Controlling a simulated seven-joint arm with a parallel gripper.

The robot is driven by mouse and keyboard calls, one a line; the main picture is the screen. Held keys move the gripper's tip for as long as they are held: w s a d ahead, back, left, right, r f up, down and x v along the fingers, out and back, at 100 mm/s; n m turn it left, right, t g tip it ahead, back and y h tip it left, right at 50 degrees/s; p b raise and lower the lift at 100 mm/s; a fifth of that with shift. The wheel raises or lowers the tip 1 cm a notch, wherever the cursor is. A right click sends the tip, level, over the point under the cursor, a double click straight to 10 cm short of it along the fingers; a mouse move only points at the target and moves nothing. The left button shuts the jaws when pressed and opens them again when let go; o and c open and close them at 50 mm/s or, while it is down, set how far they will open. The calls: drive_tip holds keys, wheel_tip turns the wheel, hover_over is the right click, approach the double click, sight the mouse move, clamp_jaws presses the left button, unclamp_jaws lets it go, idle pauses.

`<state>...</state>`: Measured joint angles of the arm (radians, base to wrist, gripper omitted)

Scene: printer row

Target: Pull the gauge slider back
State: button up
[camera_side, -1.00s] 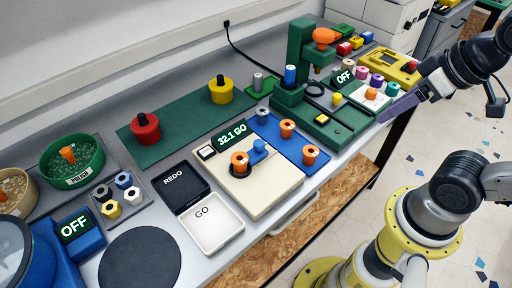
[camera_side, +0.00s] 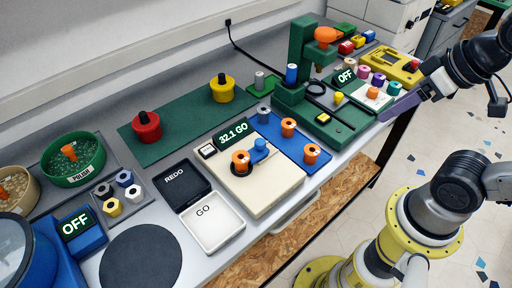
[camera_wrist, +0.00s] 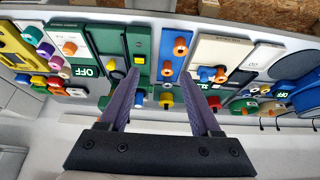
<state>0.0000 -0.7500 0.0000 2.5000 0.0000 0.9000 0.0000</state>
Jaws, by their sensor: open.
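The gauge (camera_side: 275,188) is a cream plate on the bench, with a display reading 32.1 GO (camera_side: 231,136). Its blue slider (camera_side: 259,150) sits close against an orange ring part (camera_side: 241,162) on a dark round seat; I cannot tell whether they touch. In the wrist view the blue slider (camera_wrist: 205,74) and orange part (camera_wrist: 221,75) lie beyond the right finger. My gripper (camera_wrist: 162,78) is open and empty, with purple fingers. In the side view my gripper (camera_side: 398,106) is at the bench's right part, well away from the gauge.
A blue tray with orange parts (camera_side: 288,127) adjoins the gauge. A green press (camera_side: 299,45) stands between the gauge and my gripper's side. Black REDO (camera_side: 181,185) and white GO (camera_side: 211,222) pads lie left of the gauge. The bench's front edge is just before it.

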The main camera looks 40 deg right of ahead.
idle(0.5)
drive_tip(key=w+r+m, duration=0.4)
drive_tip(key=r+m, duration=0.1)
drive_tip(key=m, duration=0.1)
drive_tip(key=m+g, duration=0.3)
drive_tip(key=g, duration=0.3)
hover_over(260, 141)
wheel_tip(260, 141, down, 6)
wheel_tip(260, 141, down, 14)
drive_tip(key=shift+r, duration=0.2)
clamp_jaws()
